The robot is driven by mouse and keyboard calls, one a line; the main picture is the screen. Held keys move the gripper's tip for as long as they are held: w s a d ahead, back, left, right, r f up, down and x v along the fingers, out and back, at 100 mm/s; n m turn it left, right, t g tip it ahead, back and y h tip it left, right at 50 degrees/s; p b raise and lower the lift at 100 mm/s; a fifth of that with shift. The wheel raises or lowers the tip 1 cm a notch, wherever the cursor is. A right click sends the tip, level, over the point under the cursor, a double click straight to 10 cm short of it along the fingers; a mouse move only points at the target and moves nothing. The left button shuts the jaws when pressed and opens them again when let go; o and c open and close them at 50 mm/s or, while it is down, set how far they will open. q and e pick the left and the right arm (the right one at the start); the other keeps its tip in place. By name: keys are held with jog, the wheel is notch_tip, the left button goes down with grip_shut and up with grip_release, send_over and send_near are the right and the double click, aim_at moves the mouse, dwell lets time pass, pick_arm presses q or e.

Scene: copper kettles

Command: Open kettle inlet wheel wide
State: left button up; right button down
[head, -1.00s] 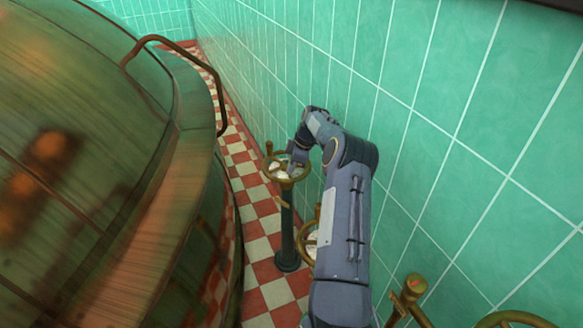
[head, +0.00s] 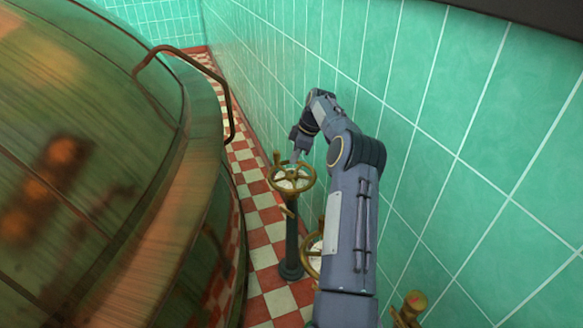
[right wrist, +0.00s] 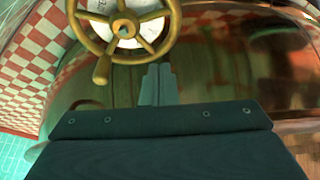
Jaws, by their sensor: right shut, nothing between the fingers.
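A brass handwheel (head: 292,179) with a pale dial under its spokes tops a dark post, right of the big copper kettle (head: 95,150). A knob handle stands up at its far left rim. My right gripper (head: 296,158) is shut and empty, with its tips at the wheel's far side in the head view. In the right wrist view the closed fingers (right wrist: 158,80) point up just right of the knob, near the wheel's rim (right wrist: 124,30); whether they touch it I cannot tell. Part of the wheel is cut off there. My left gripper is not in view.
A second brass wheel (head: 313,252) is partly hidden behind my right arm, and another brass fitting (head: 410,308) is at the bottom right. A green tiled wall (head: 470,150) stands close on the right. A curved rail (head: 190,55) sticks out from the kettle. A narrow checkered floor aisle runs between.

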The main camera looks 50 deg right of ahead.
jog(key=r, duration=0.2)
jog(key=m+g+h, duration=0.2)
jog(key=m, duration=0.3)
send_over(293, 189)
jog(key=w+a, duration=0.2)
jog(key=w, duration=0.1)
jog(key=f, duration=0.2)
jog(key=a+r+m+h, duration=0.1)
jog(key=a+m+h, duration=0.5)
jog(key=m, duration=0.5)
jog(key=shift+g, duration=0.5)
jog(key=x, duration=0.4)
jog(key=s+x, duration=0.1)
jog(key=x, duration=0.2)
jog(key=d+x, duration=0.1)
jog(key=x, duration=0.3)
jog(key=shift+s+d+f, duration=0.1)
jog(key=shift+s, duration=0.05)
jog(key=shift+s+d+f, duration=0.25)
jog(key=shift+d, duration=0.05)
jog(key=shift+s+d+n+t+b, duration=0.55)
jog(key=shift+s+n+t, duration=0.2)
jog(key=shift+n, duration=0.45)
